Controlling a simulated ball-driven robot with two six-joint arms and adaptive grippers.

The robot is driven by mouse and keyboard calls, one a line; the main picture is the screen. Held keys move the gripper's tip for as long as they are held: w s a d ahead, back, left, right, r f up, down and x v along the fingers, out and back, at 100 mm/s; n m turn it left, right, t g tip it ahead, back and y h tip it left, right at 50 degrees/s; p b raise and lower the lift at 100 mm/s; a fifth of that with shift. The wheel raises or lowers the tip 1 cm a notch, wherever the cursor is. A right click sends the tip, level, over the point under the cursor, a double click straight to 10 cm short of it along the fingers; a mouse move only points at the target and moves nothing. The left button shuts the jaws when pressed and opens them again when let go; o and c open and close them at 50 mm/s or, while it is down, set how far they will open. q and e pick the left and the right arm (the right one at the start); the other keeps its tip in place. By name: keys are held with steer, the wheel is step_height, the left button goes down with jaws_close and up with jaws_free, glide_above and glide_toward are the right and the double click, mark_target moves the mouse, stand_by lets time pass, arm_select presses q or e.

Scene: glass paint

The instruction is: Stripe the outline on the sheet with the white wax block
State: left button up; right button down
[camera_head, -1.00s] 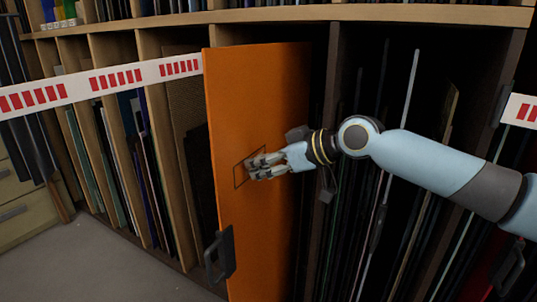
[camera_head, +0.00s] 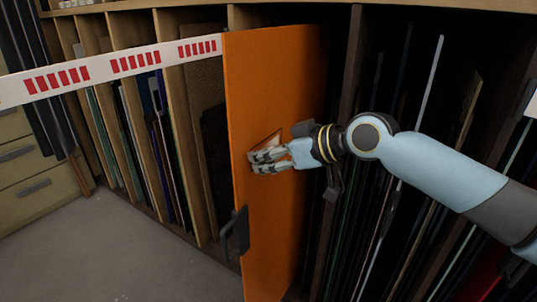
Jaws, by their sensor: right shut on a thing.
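The orange sheet (camera_head: 285,95) stands upright in the rack, with a dark handle on its lower left. A dark outline (camera_head: 271,139) is drawn on it, and a pale patch shows inside the part that is visible. My right gripper (camera_head: 256,161) is at the sheet, over the lower part of the outline, and hides much of it. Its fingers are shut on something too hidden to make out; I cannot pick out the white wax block. My left gripper is not in view.
A white tape with red stripes (camera_head: 110,66) runs from the left to the sheet's edge. Wooden rack slots with thin panels (camera_head: 155,140) stand on both sides. A dark handle (camera_head: 235,233) juts from the sheet. Grey floor (camera_head: 120,255) is clear at lower left.

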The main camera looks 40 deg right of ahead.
steer(key=shift+s+d+p, duration=0.4)
steer(key=shift+s+p, duration=0.05)
steer(key=shift+s, duration=0.45)
steer(key=shift+s+d+p, duration=0.35)
steer(key=shift+s+p, duration=0.05)
steer(key=shift+s, duration=0.55)
steer(key=shift+s+d+p, duration=0.4)
steer(key=shift+s+p, duration=0.05)
steer(key=shift+s, duration=0.45)
steer(key=shift+s, duration=0.1)
steer(key=s, duration=0.1)
steer(key=s+d+p, duration=0.1)
steer(key=shift+s+d, duration=0.1)
steer(key=shift+s, duration=0.2)
steer(key=shift+w+a+b, duration=0.5)
steer(key=shift+w+b, duration=0.1)
steer(key=shift+w, duration=0.6)
steer(key=shift+w+a+b, duration=0.5)
steer(key=shift+w+b, duration=0.15)
steer(key=shift+w, duration=0.55)
steer(key=shift+w+a+b, duration=0.5)
steer(key=shift+w+b, duration=0.1)
steer(key=shift+w, duration=0.6)
steer(key=shift+w+a+b, duration=0.25)
steer(key=shift+w+b, duration=0.05)
steer(key=shift+w, duration=0.3)
